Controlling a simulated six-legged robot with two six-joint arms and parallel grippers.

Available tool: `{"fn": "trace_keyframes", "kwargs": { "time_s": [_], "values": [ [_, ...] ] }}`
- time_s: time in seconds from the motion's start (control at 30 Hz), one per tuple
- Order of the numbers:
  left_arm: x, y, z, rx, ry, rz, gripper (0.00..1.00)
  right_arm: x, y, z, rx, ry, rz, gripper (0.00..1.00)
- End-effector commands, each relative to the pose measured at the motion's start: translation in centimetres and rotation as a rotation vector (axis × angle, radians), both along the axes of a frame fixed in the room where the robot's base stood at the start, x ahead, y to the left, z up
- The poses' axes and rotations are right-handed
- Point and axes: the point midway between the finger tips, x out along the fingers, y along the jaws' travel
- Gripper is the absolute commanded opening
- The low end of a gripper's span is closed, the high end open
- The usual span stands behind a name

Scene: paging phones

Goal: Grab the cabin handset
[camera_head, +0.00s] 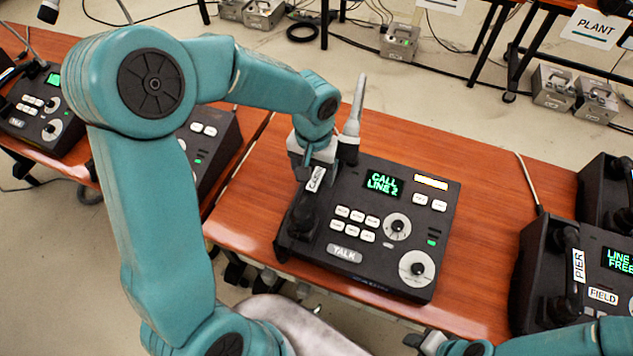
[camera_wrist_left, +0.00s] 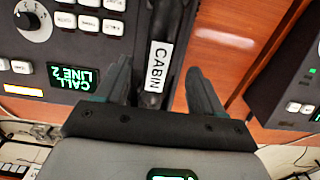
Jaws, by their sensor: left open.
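The cabin handset (camera_head: 301,212) is black with a white CABIN label and lies along the left side of the black paging phone (camera_head: 384,270), whose screen reads CALL LINE 2. My left gripper (camera_head: 316,168) is over the far end of the handset, near its label. In the left wrist view the open fingers of my left gripper (camera_wrist_left: 160,88) stand on either side of the labelled part of the handset (camera_wrist_left: 163,30), with gaps visible at both sides.
A pale upright stalk (camera_head: 355,108) rises behind the phone, close to my left gripper. A phone with a PIER handset (camera_head: 575,272) stands at the right, and another phone (camera_head: 42,110) at the left. Bare wooden tabletop (camera_head: 485,215) lies right of the cabin phone.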

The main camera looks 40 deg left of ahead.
Motion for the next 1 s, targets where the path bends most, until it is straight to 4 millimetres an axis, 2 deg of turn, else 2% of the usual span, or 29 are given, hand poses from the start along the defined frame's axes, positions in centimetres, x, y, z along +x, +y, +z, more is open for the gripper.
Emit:
{"fn": "trace_keyframes", "kwargs": {
  "time_s": [0.1,0.27,0.5,0.6,0.8,0.83,1.0],
  "values": [
    [0.0,0.1,-1.5,0.0,0.002,-0.002,0.68,0.0,0.0,0.0,0.0,0.0,-0.001,0.43],
    [0.2,0.1,-2.6,-0.001,0.003,-0.002,0.68,0.0,0.0,0.3,0.0,0.0,-0.001,0.43],
    [0.5,0.1,-6.4,0.0,0.003,-0.005,0.68,0.0,0.0,1.0,0.0,0.0,-0.001,0.43],
    [0.5,0.1,-7.1,-0.001,0.001,-0.004,0.68,0.0,0.0,1.0,0.0,0.0,-0.001,0.43],
    [0.5,0.1,-7.2,0.0,-0.001,-0.004,0.68,0.0,0.0,1.0,0.0,0.0,-0.001,0.43],
    [0.5,0.1,-7.2,0.0,-0.001,-0.004,0.65,0.0,0.0,1.0,0.0,0.0,-0.001,0.43],
    [0.5,0.1,-7.2,-0.001,-0.001,-0.004,0.1,0.0,0.0,1.0,0.0,0.0,-0.001,0.43]
  ]
}}
